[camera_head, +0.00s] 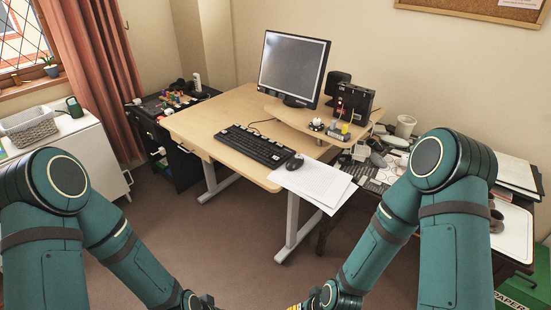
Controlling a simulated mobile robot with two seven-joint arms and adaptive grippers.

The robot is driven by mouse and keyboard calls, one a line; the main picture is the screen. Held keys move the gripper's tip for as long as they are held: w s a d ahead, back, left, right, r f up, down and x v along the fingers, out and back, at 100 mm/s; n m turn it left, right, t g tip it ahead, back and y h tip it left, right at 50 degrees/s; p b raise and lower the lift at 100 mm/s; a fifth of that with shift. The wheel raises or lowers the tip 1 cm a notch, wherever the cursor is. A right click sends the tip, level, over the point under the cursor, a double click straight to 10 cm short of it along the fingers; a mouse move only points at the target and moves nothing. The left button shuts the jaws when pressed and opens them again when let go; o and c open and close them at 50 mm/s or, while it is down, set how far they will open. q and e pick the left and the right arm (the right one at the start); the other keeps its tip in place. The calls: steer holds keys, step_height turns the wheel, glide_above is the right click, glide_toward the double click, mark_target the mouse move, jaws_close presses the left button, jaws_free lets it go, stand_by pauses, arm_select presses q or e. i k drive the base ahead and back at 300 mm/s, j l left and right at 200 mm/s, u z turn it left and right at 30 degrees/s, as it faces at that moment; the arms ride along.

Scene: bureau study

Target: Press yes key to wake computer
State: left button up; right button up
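A black keyboard (255,146) lies on the light wooden desk (200,122), near its front edge. Its single keys are too small to read, so I cannot pick out the yes key. The computer monitor (293,68) stands behind it with a dark grey, blank screen. A black mouse (294,162) lies just right of the keyboard. My two teal arms reach down to the bottom edge, in front of and well short of the desk.
White papers (315,182) overhang the desk's front right corner. A cluttered side table (512,232) stands at right, partly behind my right arm. A black drawer unit (180,165) is left of the desk. The carpet (225,240) before the desk is clear.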

mark_target(277, 158)
steer(key=i+j+z, duration=0.45)
steer(key=i+j, duration=0.95)
steer(key=j, duration=0.15)
